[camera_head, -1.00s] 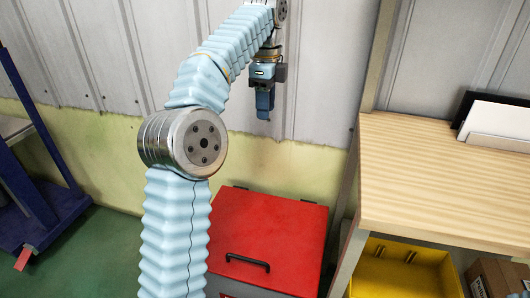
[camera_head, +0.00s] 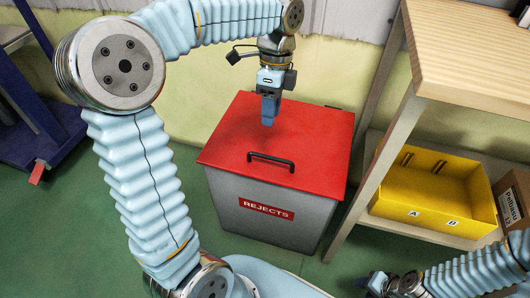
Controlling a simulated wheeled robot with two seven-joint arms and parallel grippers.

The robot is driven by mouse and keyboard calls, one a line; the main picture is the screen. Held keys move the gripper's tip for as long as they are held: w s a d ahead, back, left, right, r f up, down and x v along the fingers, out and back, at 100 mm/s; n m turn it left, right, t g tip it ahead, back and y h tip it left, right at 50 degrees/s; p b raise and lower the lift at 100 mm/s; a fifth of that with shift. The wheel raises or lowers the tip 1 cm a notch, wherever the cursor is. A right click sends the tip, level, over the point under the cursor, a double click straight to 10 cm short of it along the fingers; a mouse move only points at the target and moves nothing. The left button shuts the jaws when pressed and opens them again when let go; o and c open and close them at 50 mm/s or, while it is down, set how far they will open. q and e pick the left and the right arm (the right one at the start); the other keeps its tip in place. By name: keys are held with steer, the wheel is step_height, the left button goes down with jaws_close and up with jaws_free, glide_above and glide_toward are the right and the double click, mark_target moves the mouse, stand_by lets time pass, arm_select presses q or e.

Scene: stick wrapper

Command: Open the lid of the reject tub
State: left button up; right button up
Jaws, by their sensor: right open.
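The reject tub (camera_head: 262,218) is a grey box with a red "REJECTS" label, standing on the green floor in the head view. Its red lid (camera_head: 232,135) lies shut on top, with a black bar handle (camera_head: 271,160) near the front edge. My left gripper (camera_head: 268,122) points down over the rear middle of the lid, behind the handle. Its fingers are seen edge-on, so their gap does not show. I cannot tell whether it touches the lid. My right gripper (camera_head: 373,284) is at the bottom edge, partly cut off, open and away from the tub.
A wooden-topped bench (camera_head: 470,50) stands right of the tub, its leg close beside it. Its lower shelf holds a yellow bin (camera_head: 432,195) marked A and B and a cardboard box (camera_head: 513,203). A blue frame (camera_head: 50,130) stands at the left. A wall runs behind the tub.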

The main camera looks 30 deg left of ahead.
mark_target(267, 156)
arm_select(q)
steer(key=f, duration=0.3)
steer(key=s+f+b, duration=0.1)
steer(key=f, duration=0.3)
steer(key=s+f+b, duration=0.1)
steer(key=f, duration=0.3)
steer(key=shift+s+d+f, duration=0.15)
steer(key=shift+d+f, duration=0.05)
steer(key=shift+d, duration=0.05)
jaws_close()
